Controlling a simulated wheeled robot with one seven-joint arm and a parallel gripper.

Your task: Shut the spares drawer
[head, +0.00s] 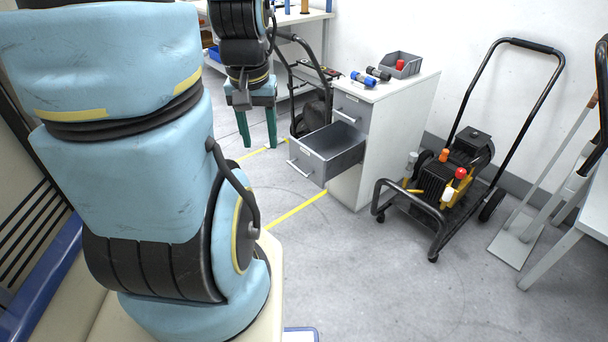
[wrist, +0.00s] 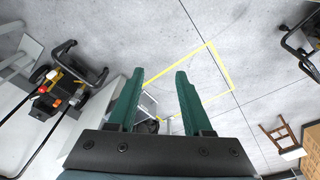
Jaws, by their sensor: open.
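The spares drawer (head: 327,151) is a grey, open-topped drawer with a bar handle and a label on its front. It is pulled well out of the white cabinet (head: 392,135), below a shut upper drawer (head: 351,110). Its inside looks empty where it shows. My gripper (head: 258,142) points down with its two green fingers apart and nothing between them. It is left of the drawer front and apart from it. In the wrist view the fingers (wrist: 158,100) are spread over the floor, and a small part of the drawer and handle seems to show between them.
On the cabinet top are a grey bin (head: 401,64), a blue-and-black part (head: 363,79) and a dark cylinder (head: 378,73). A wheeled pump cart (head: 440,185) stands to the right. A black-framed cart (head: 312,105) stands behind the drawer. Floor with yellow lines (head: 298,210) is clear in front.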

